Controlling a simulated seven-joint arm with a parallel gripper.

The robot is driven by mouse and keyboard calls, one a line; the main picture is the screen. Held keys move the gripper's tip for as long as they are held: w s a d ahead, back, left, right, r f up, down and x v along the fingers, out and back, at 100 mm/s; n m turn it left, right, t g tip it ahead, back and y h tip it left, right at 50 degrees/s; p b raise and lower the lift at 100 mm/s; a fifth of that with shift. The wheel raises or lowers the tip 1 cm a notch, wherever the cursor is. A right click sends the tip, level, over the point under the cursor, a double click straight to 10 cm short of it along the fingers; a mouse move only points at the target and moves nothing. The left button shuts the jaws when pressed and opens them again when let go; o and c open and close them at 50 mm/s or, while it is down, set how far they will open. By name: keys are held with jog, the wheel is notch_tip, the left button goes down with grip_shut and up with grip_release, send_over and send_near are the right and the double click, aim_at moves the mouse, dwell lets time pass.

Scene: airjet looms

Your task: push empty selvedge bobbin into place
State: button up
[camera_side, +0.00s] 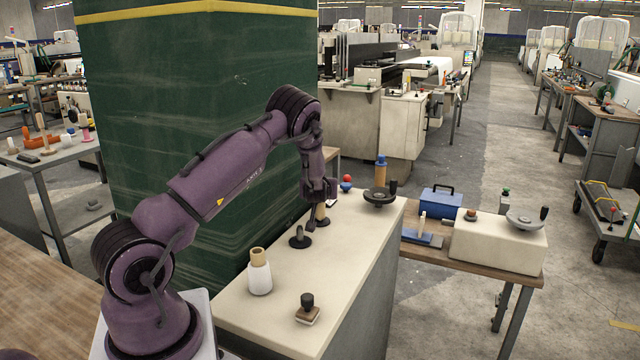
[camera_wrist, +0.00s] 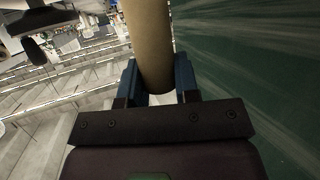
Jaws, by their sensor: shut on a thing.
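My gripper (camera_side: 318,190) points down over the cream worktop. In the wrist view its two blue fingers (camera_wrist: 156,82) are shut on a plain tan tube, the empty bobbin (camera_wrist: 150,40), one finger on each side. In the side view the bobbin (camera_side: 320,212) shows as a short tan piece below the fingers, upright, just above or on a dark round base (camera_side: 322,222). I cannot tell whether it touches that base. A black peg on a round base (camera_side: 300,238) stands nearer, empty. A white bobbin with a tan top (camera_side: 259,274) stands nearer still.
A dark handwheel (camera_side: 379,197), a tan-and-blue cylinder (camera_side: 381,170) and a red-and-blue knob (camera_side: 346,183) stand beyond my gripper. A black-handled stamp (camera_side: 307,308) sits at the front. The green pillar (camera_side: 190,120) rises close along the worktop's left side.

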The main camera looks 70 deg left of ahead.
jog(key=shift+f, duration=0.35)
jog(key=o, duration=0.5)
jog(key=shift+f, duration=0.2)
jog(key=shift+c, duration=0.2)
jog(key=o, duration=0.5)
jog(key=shift+r, duration=0.1)
jog(key=v, duration=1.3)
